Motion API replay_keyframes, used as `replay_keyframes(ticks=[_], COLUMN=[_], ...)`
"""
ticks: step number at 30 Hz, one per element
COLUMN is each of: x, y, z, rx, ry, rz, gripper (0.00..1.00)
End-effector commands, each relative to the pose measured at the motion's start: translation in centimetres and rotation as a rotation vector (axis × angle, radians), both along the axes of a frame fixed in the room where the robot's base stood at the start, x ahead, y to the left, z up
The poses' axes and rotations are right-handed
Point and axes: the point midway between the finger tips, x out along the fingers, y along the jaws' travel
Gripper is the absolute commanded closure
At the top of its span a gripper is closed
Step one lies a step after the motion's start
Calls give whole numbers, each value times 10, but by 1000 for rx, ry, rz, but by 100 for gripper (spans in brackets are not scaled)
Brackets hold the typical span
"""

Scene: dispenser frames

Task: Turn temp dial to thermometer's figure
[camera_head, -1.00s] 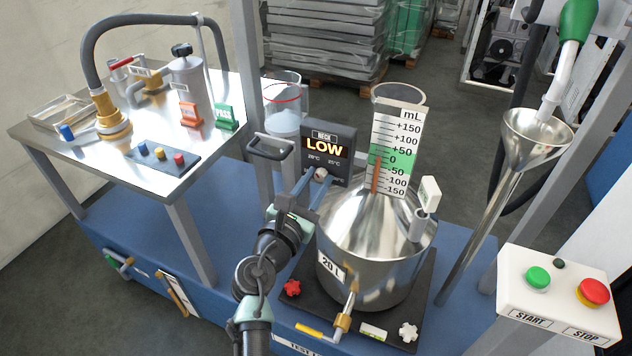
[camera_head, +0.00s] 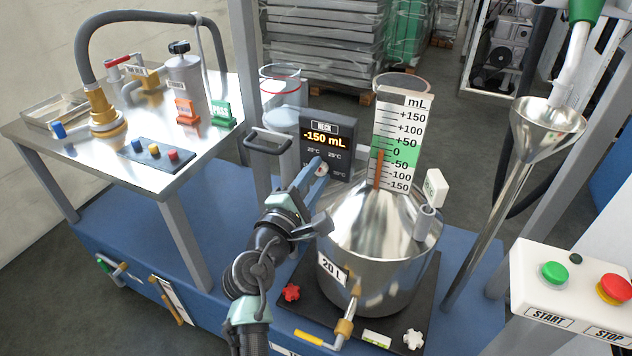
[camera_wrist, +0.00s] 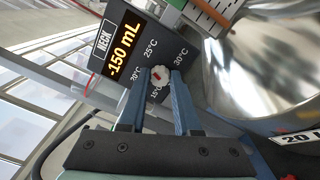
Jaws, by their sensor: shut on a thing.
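The temp dial (camera_wrist: 159,77) is a small pale knob with a red mark on the dark display box (camera_head: 343,169). The wrist view shows 15, 20, 25 and 30 °C labels around it; which one the mark points to I cannot tell. My gripper (camera_wrist: 161,82) is shut on the dial, one blue finger on each side; it also shows at the box in the head view (camera_head: 317,172). The box reads NECK, -150 mL. A small white display (camera_head: 437,187) stands by the can's neck, perhaps the thermometer; its figure is too small to read.
The steel 20 L can (camera_head: 372,236) stands close right of my gripper, with the mL scale (camera_head: 397,146) above it. A steel funnel (camera_head: 548,128) and START/STOP panel (camera_head: 570,290) are at right. A metal table (camera_head: 185,160) is at left.

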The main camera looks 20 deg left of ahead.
Motion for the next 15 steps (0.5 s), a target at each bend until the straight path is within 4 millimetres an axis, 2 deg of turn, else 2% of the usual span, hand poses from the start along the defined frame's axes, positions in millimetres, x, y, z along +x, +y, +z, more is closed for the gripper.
replay_keyframes(ticks=[15], x=[0], y=[0], z=[-5], rx=[491], ry=[-15], rz=[1], gripper=[100])
